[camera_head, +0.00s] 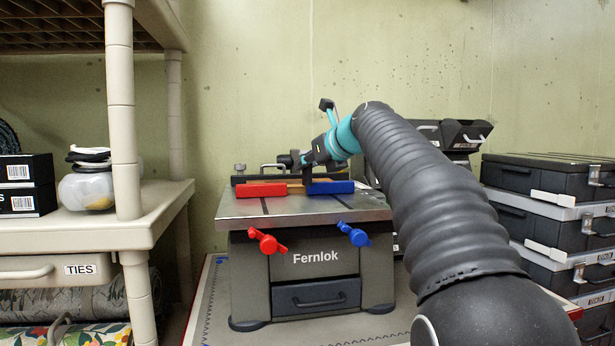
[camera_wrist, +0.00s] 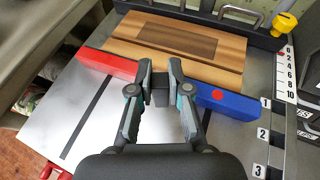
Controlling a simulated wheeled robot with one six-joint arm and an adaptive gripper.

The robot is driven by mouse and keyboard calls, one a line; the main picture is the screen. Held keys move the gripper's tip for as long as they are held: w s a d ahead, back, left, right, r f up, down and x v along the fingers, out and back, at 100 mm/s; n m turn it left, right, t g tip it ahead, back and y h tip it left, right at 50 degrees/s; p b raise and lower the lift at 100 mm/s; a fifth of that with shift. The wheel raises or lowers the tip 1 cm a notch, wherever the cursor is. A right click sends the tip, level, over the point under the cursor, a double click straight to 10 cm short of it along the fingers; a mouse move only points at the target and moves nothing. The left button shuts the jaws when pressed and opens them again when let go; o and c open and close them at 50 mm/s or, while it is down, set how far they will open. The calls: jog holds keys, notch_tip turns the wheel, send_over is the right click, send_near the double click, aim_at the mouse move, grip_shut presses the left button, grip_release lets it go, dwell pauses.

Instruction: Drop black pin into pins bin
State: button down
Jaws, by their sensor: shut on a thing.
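My gripper (camera_head: 306,160) is over the front of the machine's table, between a red block (camera_head: 261,189) and a blue block (camera_head: 330,187). In the wrist view its fingers (camera_wrist: 160,85) are closed on a small dark piece (camera_wrist: 160,97), seemingly the black pin, mostly hidden by the fingertips. Behind it lies a striped wooden board (camera_wrist: 180,45). I cannot tell whether the pin touches the table. Dark open-fronted bins (camera_head: 465,135) stand behind my arm at the right; no label for pins is readable.
The Fernlok machine (camera_head: 315,259) has a red knob (camera_head: 267,241) and a blue knob (camera_head: 354,234) in front. Stacked dark cases (camera_head: 540,180) stand at the right. Beige shelving (camera_head: 120,235) is at the left. A yellow knob (camera_wrist: 285,23) and number scale edge the table.

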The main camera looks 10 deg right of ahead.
jog(key=shift+f+b, duration=0.3)
jog(key=shift+f, duration=1.05)
jog(key=shift+f, duration=0.15)
jog(key=c, duration=1.1)
grip_release()
jog(key=shift+r, duration=0.25)
jog(key=v, duration=1.2)
jog(key=shift+d, duration=0.1)
